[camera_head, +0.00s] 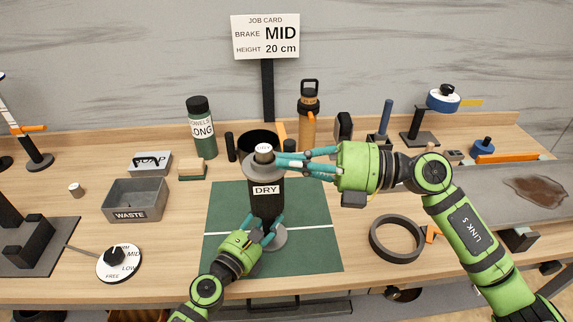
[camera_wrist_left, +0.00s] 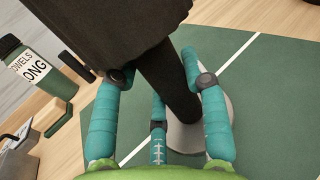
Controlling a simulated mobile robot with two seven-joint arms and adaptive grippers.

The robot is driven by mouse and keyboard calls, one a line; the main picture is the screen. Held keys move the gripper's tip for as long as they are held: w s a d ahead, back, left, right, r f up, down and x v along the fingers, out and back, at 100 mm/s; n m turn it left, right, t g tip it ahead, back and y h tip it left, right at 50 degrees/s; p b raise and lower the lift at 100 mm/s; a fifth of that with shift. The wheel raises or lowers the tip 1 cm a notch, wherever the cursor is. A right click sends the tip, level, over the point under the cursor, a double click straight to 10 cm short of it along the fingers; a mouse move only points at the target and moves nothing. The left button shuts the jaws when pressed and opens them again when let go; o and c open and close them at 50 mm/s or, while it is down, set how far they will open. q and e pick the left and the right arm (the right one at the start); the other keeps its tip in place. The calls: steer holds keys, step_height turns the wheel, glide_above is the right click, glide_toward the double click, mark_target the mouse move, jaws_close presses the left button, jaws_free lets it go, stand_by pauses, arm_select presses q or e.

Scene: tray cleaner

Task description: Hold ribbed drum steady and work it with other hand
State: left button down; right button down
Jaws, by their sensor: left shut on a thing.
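The dark drum (camera_head: 266,205), labelled DRY, stands upright on a green mat (camera_head: 315,208). It has a grey disc on top, a small labelled knob (camera_head: 263,153) above that and a grey round base. My left gripper (camera_head: 262,226) is shut around its lower part. The left wrist view shows the teal fingers around the dark drum (camera_wrist_left: 172,85), which narrows towards the base. My right gripper (camera_head: 279,161) reaches in from the right at the top, its fingertips beside the knob. Whether they grip it is hidden.
A WASTE bin (camera_head: 133,215) and a dial (camera_head: 119,263) stand left of the mat. A dark ring (camera_head: 397,238) lies to the right. A green TOWELS bottle (camera_head: 202,130), an orange-and-black bottle (camera_head: 309,125) and a job card reading MID (camera_head: 265,37) stand behind.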

stand_by(0.4)
steer(key=shift+d+n+g, duration=0.2)
steer(key=shift+n+g, duration=0.2)
steer(key=shift+g, duration=0.1)
